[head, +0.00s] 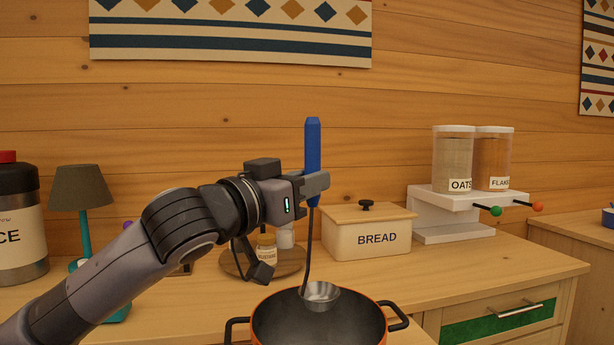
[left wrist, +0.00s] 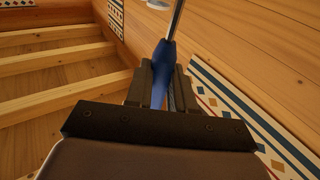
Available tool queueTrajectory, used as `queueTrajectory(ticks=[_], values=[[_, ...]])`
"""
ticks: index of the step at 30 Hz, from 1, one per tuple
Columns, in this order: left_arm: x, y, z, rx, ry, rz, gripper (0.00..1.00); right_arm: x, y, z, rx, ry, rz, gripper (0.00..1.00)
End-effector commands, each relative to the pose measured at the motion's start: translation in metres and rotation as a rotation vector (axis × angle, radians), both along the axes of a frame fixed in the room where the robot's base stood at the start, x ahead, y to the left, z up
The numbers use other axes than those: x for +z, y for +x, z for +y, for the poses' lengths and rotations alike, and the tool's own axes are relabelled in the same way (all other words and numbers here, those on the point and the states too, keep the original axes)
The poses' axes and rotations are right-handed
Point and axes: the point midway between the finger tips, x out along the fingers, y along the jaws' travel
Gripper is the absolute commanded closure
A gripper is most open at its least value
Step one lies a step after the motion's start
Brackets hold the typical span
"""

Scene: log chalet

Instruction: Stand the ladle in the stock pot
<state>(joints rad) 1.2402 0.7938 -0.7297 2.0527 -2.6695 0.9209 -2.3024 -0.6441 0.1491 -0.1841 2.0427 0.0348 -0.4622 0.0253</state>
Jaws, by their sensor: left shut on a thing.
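My left gripper (head: 316,184) is shut on the blue handle of the ladle (head: 313,140), which it holds upright, handle up and metal bowl down. The blue handle also shows between the fingers in the left wrist view (left wrist: 162,75). The stock pot (head: 285,318) is dark inside with an orange rim and black side handles, at the bottom of the head view. The ladle's bowl appears over the pot's far part, near the rim. I cannot tell whether it is above the rim or slightly inside. The pot's lower part is cut off. My right gripper is not in view.
A cream bread box (head: 338,240) stands behind the pot. A round wooden tray (head: 288,262) with small jars is partly behind my left arm. A lamp (head: 82,195) and a large jar (head: 18,230) stand left, a cereal dispenser (head: 446,205) right. Counter right of the pot is clear.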

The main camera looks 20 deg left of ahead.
Motion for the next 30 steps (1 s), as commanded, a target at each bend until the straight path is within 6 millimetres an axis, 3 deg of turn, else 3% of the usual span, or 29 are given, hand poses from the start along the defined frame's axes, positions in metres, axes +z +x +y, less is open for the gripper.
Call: queueTrajectory(ticks=[18,25,30], values=[[-0.053,0.000,0.000,-0.001,0.000,0.000,1.00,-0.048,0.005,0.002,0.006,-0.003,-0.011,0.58],[-0.071,0.000,0.000,-0.001,0.000,0.000,1.00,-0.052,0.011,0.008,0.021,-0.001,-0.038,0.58],[-0.080,0.000,0.000,-0.001,0.000,0.000,1.00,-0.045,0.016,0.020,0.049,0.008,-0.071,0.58]])
